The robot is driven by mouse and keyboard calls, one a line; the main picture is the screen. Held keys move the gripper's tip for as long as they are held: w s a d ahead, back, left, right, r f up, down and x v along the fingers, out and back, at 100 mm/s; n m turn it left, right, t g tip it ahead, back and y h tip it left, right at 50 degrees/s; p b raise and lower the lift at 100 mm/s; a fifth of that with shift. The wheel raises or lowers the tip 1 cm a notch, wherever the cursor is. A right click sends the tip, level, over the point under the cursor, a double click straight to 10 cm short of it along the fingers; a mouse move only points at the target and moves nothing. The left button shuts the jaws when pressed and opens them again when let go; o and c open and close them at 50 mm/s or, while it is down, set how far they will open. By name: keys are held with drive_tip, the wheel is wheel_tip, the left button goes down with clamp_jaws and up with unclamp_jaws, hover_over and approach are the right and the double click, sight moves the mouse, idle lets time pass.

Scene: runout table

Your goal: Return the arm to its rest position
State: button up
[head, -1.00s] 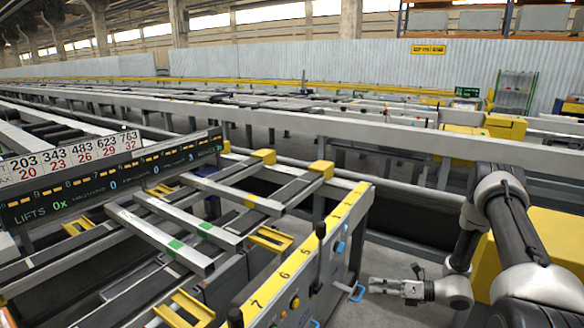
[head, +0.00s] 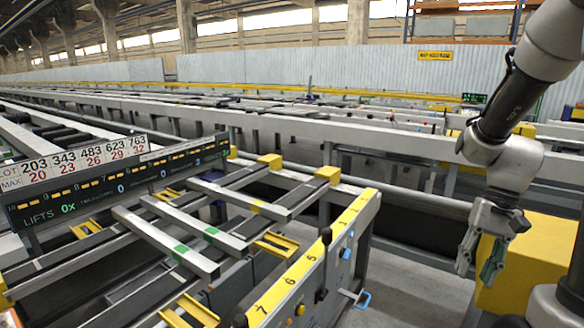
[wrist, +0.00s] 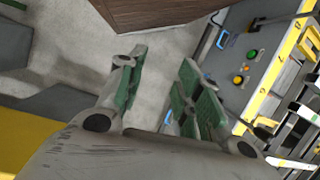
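My gripper (head: 478,262) hangs pointing down at the right of the head view, in front of a yellow block. My arm is folded up above it. In the wrist view the two green-padded fingers of my gripper (wrist: 157,95) stand apart with grey floor showing between them. The gripper is open and empty, and touches nothing that I can see.
The runout table's yellow numbered control panel (head: 312,258), with levers and a blue handle (head: 361,299), stands left of my gripper. It also shows in the wrist view (wrist: 262,55). A brown wooden surface (wrist: 150,12) lies at the wrist view's top. Grey floor (head: 405,290) lies between.

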drive_tip(key=s+a+r+n+t+h, duration=0.1)
drive_tip(key=s+r+n+t, duration=0.1)
drive_tip(key=r, duration=0.5)
drive_tip(key=s+r+n+t+h, duration=0.2)
drive_tip(key=s+r+n+t, duration=0.1)
drive_tip(key=r, duration=0.4)
drive_tip(key=shift+s+a+r+t, duration=0.35)
drive_tip(key=shift+s+t, duration=0.55)
drive_tip(key=shift+t, duration=0.1)
